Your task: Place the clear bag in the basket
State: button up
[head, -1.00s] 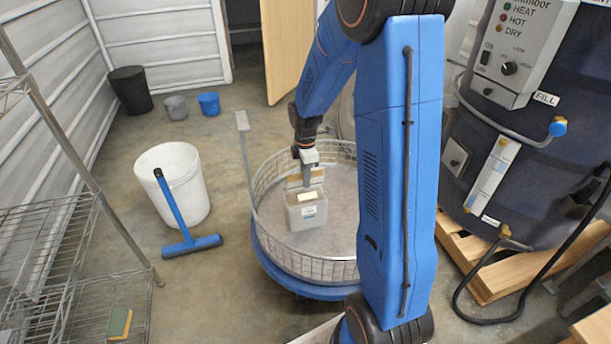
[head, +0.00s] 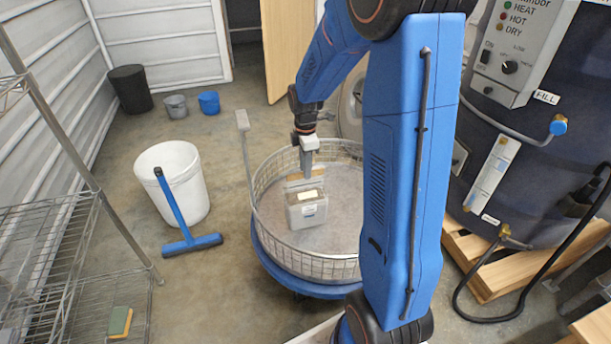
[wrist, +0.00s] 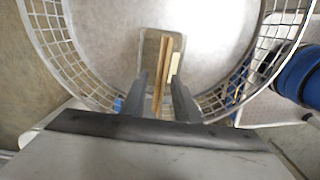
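A greyish, box-shaped item with a small label, which I take for the clear bag (head: 307,216), stands upright on the floor of the round wire basket (head: 320,268). A pale block and a tan strip show at its top. In the wrist view the bag (wrist: 150,46) lies below my fingers, with brown strips running between them. My gripper (head: 307,176) is just above the bag at its back edge. In the wrist view my gripper (wrist: 161,80) has its fingers apart, one on each side of the strips, with no clear contact.
The basket's wire wall rises around the bag, and a grey-topped post (head: 243,122) stands at its left. A white bucket (head: 180,175) and blue squeegee (head: 191,243) are to the left. A dark drum (head: 545,180) on a wooden pallet is at right. The basket floor is otherwise clear.

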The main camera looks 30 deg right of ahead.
notch_tip(320, 180, up, 7)
jog(key=shift+f, duration=0.1)
jog(key=s+a+r+m+t, duration=0.1)
jog(key=s+a+r+m, duration=0.3)
jog(key=s, duration=0.3)
jog(key=s+a+r+m+t, duration=0.1)
jog(key=s+r+m, duration=0.3)
jog(key=s+r, duration=0.25)
jog(key=s+a+m+t, duration=0.2)
jog(key=s+m, duration=0.5)
jog(key=s, duration=0.9)
jog(key=shift+a+r+m+t, duration=0.35)
jog(key=shift+a+m+t, duration=0.05)
jog(key=shift+a, duration=0.35)
